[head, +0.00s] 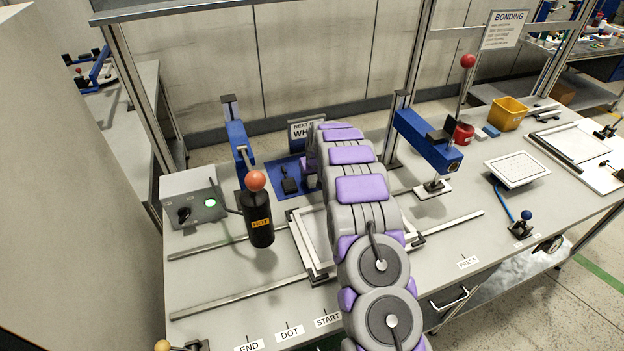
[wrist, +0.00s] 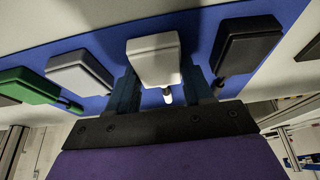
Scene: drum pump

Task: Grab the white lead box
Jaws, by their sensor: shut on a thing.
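The white lead box (wrist: 153,60) is in the middle of the wrist view, a small white block with a short pale tip at its lower end. My gripper (wrist: 158,84) has one finger on each side of it and is shut on it. The box is over or on a blue mat (wrist: 105,45); I cannot tell whether it touches the mat. In the head view my arm hides the box and the gripper; part of the blue mat (head: 283,203) shows to the left of the arm.
In the wrist view, a grey box (wrist: 80,70) and a green box (wrist: 28,86) lie left, and a black box (wrist: 246,45) lies right. In the head view, a black bottle labelled HOT (head: 258,222) and a grey control box (head: 193,197) stand left of my arm. A blue clamp arm (head: 428,142) stands right.

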